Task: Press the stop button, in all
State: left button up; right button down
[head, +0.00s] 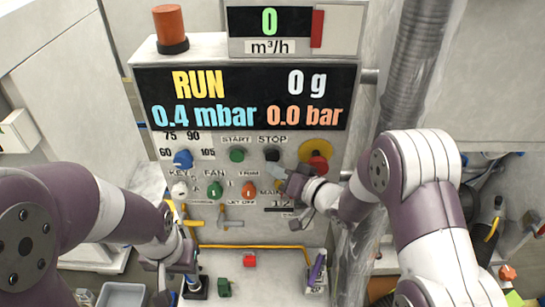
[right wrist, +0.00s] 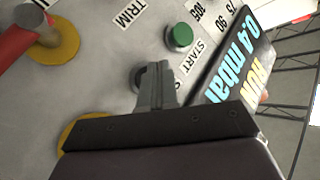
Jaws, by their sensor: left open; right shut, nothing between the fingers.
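The stop button (head: 272,154) is a small black knob under the STOP label on the grey control panel (head: 222,200). The panel's display (head: 245,97) reads RUN, 0 g, 0.4 mbar and 0.0 bar. My right gripper (head: 277,171) is shut and empty, its tips just below the stop button in the head view. In the right wrist view the shut fingers (right wrist: 157,70) cover most of the dark button (right wrist: 138,77); I cannot tell whether they touch it. My left gripper (head: 183,228) is open at the panel's lower left, away from the button.
The green start button (head: 237,155) is left of the stop button. A red knob on a yellow disc (head: 318,160) is close on the right. Blue (head: 183,158), green and orange (head: 249,189) knobs surround the area. A ribbed pipe (head: 413,60) stands right of the panel.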

jog(key=shift+w, duration=0.1)
dwell(0.5)
jog(key=shift+w, duration=0.6)
dwell(0.4)
jog(key=shift+w+r, duration=0.25)
jog(key=shift+w, duration=0.05)
dwell(0.8)
jog(key=shift+s, duration=0.15)
jog(key=shift+s+f, duration=0.2)
jog(key=shift+s, duration=0.45)
jog(key=shift+s, duration=0.1)
